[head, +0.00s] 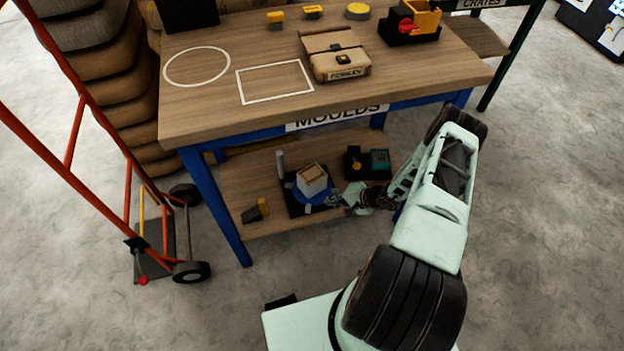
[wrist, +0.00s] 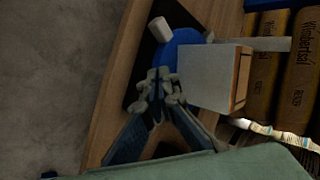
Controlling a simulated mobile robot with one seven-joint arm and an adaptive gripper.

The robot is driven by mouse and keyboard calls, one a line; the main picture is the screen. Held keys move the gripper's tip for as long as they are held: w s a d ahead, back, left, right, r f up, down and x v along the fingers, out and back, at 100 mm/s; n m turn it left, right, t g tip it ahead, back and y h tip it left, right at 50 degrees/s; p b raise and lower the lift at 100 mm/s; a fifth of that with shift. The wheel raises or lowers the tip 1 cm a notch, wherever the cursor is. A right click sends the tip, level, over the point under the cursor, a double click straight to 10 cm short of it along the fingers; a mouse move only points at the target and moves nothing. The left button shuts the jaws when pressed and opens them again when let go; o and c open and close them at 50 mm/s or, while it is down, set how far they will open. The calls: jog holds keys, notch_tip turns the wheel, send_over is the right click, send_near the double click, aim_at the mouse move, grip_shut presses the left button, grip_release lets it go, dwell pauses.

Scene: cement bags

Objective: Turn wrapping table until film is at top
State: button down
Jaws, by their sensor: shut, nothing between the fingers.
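The wrapping table stands on the lower shelf of the bench, with a blue round turntable (head: 313,198) on a black base (head: 294,207). A pale box (head: 313,176) sits on the turntable; in the wrist view the box (wrist: 207,78) shows a tan side. A short pale peg (wrist: 163,30) stands at the turntable's edge. An upright pale post (head: 281,164) stands at the back left of the base; I cannot tell whether it is the film. My gripper (head: 335,201) is shut and empty at the turntable's right edge, close beside the box; contact is unclear. It also shows in the wrist view (wrist: 161,88).
A bench top (head: 210,110) overhangs the shelf (head: 239,187). A black and yellow tool (head: 256,210) lies left, and a dark tray (head: 366,163) stands right. Stacked bags (wrist: 295,70) are behind. A red hand truck (head: 75,140) stands left.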

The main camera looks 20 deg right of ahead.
jog(key=shift+s+a+r+p, duration=0.15)
jog(key=shift+a+p, duration=0.15)
jog(key=shift+a, duration=0.2)
jog(key=shift+s+a+r+p, duration=0.15)
jog(key=shift+a+p, duration=0.1)
jog(key=shift+a, duration=0.2)
jog(key=shift+a+f, duration=0.2)
jog(key=shift+f, duration=0.05)
jog(key=shift+a, duration=0.1)
jog(key=a+p, duration=0.2)
jog(key=a, duration=0.1)
jog(key=shift+w+r, duration=0.15)
jog(key=shift+r, duration=0.05)
jog(key=shift+a+f+p, duration=0.1)
jog(key=shift+a+p, duration=0.2)
jog(key=shift+p, duration=0.05)
jog(key=shift+f, duration=0.1)
jog(key=shift+w, duration=0.1)
